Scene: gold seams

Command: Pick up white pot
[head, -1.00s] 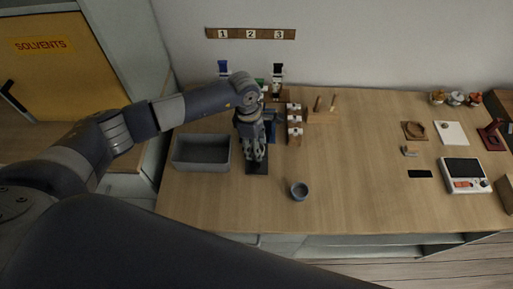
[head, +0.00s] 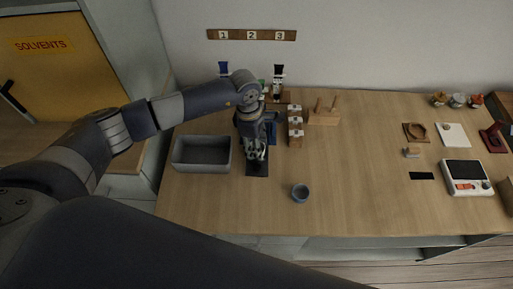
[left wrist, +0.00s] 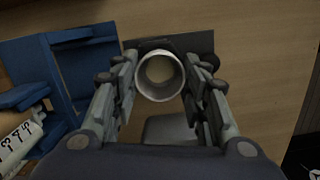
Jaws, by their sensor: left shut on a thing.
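A whitish round pot (left wrist: 147,90), open at the top, shows between the fingers in the left wrist view. Its inside looks tan. My left gripper (head: 257,150) is shut on it, with one finger on each side, over the near part of a black mat (head: 257,169). The mat also shows behind the pot in the left wrist view (left wrist: 200,43). In the head view the fingers mostly hide the pot. I cannot tell whether it touches the mat. My right gripper is not in view.
A grey bin (head: 201,164) stands left of the gripper. A blue stand (left wrist: 82,70) is close beside it. The table's middle right is clear.

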